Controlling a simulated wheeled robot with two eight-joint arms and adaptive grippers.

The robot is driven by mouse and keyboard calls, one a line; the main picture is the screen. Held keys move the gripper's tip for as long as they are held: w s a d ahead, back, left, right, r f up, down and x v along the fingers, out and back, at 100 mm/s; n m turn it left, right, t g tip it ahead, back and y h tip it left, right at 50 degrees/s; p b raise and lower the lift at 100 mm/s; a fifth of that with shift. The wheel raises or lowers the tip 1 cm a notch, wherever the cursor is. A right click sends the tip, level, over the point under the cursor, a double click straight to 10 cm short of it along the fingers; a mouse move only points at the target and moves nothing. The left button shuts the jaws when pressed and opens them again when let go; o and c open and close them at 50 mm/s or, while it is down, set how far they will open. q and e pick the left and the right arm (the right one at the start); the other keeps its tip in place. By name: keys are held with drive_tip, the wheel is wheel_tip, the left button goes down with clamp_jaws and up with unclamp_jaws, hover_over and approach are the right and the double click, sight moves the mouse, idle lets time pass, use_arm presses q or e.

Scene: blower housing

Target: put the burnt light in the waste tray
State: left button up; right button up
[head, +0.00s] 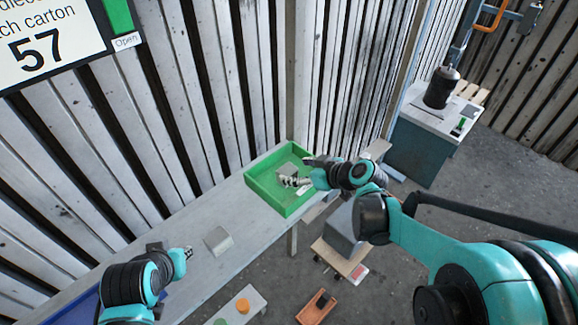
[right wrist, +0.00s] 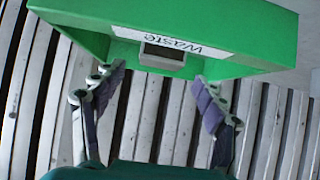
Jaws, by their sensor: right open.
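The green waste tray (head: 262,187) stands on the far end of the long grey bench; its "Waste" label and green wall (right wrist: 240,20) fill the top of the right wrist view. A small grey block with a dark face (right wrist: 162,55), possibly the burnt light, overlaps the label there; whether it rests in the tray or is apart from it I cannot tell. A grey square piece (head: 288,169) shows inside the tray in the head view. My right gripper (head: 290,181) is open over the tray, fingers spread (right wrist: 160,95). My left gripper (head: 187,252) is over the bench; its jaws are too small to read.
A grey block (head: 218,240) sits on the bench near my left gripper. Below are a pale board (head: 237,308) with green and orange discs and an orange tray (head: 316,308). A slatted wall (head: 190,100) runs behind the bench. A table with a dark canister (head: 441,88) stands far right.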

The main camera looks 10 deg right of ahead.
drive_tip(key=p+v, duration=0.1)
drive_tip(key=v, duration=0.5)
drive_tip(key=shift+r+p, duration=0.15)
drive_tip(key=shift+p, duration=0.2)
use_arm(q)
wheel_tip(320, 180, up, 2)
drive_tip(key=shift+r, duration=0.2)
use_arm(e)
drive_tip(key=s+f+m+g+h, duration=0.1)
drive_tip(key=s+m+h, duration=0.5)
drive_tip(key=s, duration=0.9)
drive_tip(key=shift+s+d+m+g, duration=0.15)
drive_tip(key=shift+d+m+g, duration=0.3)
drive_tip(key=shift+g, duration=0.15)
drive_tip(key=shift+f, duration=0.15)
use_arm(q)
drive_tip(key=shift+f+b, duration=0.55)
drive_tip(key=shift+f, duration=0.05)
drive_tip(key=shift+r, duration=0.1)
use_arm(e)
drive_tip(key=shift+f, duration=0.5)
